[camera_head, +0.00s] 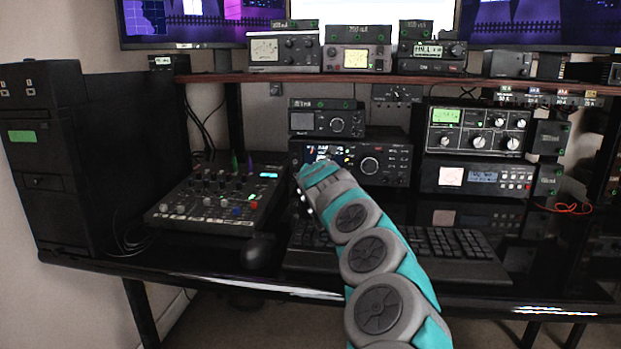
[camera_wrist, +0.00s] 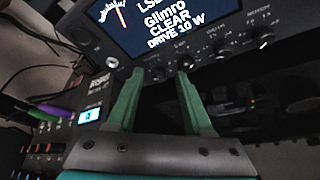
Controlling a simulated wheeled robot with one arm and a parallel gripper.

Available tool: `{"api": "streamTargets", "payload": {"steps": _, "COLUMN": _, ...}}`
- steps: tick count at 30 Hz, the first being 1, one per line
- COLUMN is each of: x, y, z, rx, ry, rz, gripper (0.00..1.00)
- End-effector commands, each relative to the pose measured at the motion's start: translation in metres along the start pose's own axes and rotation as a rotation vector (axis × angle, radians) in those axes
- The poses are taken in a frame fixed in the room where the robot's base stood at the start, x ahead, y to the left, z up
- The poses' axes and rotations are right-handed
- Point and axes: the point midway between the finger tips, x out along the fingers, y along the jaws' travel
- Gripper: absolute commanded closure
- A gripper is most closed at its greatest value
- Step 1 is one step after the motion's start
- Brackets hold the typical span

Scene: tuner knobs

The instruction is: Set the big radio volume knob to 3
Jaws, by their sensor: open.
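The big black radio (camera_head: 400,158) stands at the back middle of the desk. In the head view it shows a large round dial (camera_head: 370,165), and my arm covers part of its lower left. In the wrist view its screen (camera_wrist: 165,22) is close, with a row of small knobs below it. My gripper (camera_wrist: 158,75) is open, with its two teal fingers pointing up at this row. One small knob (camera_wrist: 157,69) shows between the fingertips and another (camera_wrist: 187,62) by the right fingertip. I cannot tell which is the volume knob or read its setting. Contact is unclear.
A mixer (camera_head: 215,200) stands left of the radio, and it also shows in the wrist view (camera_wrist: 60,125). A keyboard (camera_head: 450,250) lies below my arm. A small radio (camera_head: 325,122) sits on top. More radios (camera_head: 478,130) stand to the right.

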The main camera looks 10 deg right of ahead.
Motion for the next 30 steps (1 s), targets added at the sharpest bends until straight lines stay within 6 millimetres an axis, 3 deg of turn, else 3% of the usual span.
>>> {"api": "streamTargets", "payload": {"steps": 17, "x": -0.027, "y": -0.001, "z": -0.003, "rx": 0.004, "ry": 0.001, "rz": 0.005, "gripper": 0.49}}
{"api": "streamTargets", "payload": {"steps": 30, "x": -0.063, "y": -0.002, "z": -0.003, "rx": 0.002, "ry": 0.004, "rz": 0.002, "gripper": 0.49}}
